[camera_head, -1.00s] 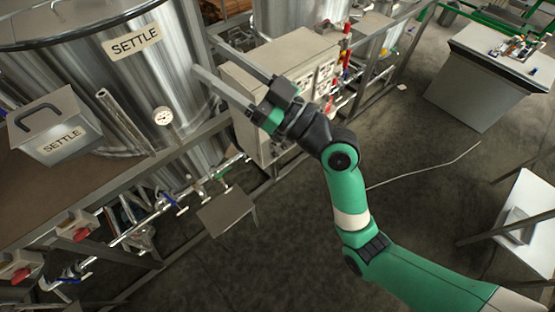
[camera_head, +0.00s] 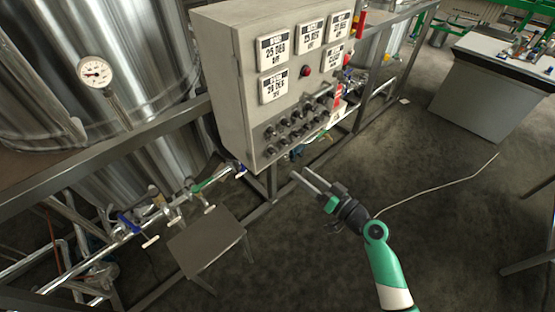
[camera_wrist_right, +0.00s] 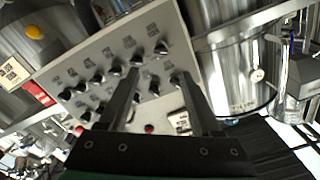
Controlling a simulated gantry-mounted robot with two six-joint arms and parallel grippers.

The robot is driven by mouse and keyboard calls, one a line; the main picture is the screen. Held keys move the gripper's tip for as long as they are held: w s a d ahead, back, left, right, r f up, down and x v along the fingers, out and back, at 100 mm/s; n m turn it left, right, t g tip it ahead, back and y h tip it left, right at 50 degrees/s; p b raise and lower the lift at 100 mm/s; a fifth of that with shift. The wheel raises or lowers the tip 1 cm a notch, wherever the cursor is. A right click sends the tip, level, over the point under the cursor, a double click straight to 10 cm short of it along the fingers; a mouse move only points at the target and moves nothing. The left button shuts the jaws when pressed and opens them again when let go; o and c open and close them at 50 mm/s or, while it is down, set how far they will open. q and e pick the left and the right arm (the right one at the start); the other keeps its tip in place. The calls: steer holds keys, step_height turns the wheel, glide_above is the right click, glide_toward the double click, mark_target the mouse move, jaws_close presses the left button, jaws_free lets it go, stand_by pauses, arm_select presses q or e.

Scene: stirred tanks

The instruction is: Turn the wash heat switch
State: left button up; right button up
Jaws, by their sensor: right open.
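The control box (camera_head: 226,75) carries several rows of small dark rotary switches (camera_head: 290,131) on the lower part of its front. Their labels are too small to read in the head view, so I cannot tell which is the wash heat switch. My right gripper (camera_head: 298,172) is open and empty, its two fingers pointing toward the lower front of the box. In the right wrist view the open fingers (camera_wrist_right: 158,76) reach toward the switch panel (camera_wrist_right: 105,47), with black switches (camera_wrist_right: 112,70) around and between them. No switch is visibly gripped. My left gripper is not in view.
Several white temperature displays (camera_head: 272,86) and a red button (camera_head: 307,71) sit above the switches. A steel tank (camera_head: 115,50) with a gauge (camera_head: 95,72) stands left. A metal frame rail (camera_head: 110,150) and small stool (camera_head: 208,242) are below. Open floor (camera_head: 440,215) lies right.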

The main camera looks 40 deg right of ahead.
mark_target(275, 153)
steer(key=w+b, duration=0.2)
steer(key=w, duration=0.9)
steer(key=shift+w, duration=0.15)
jaws_close()
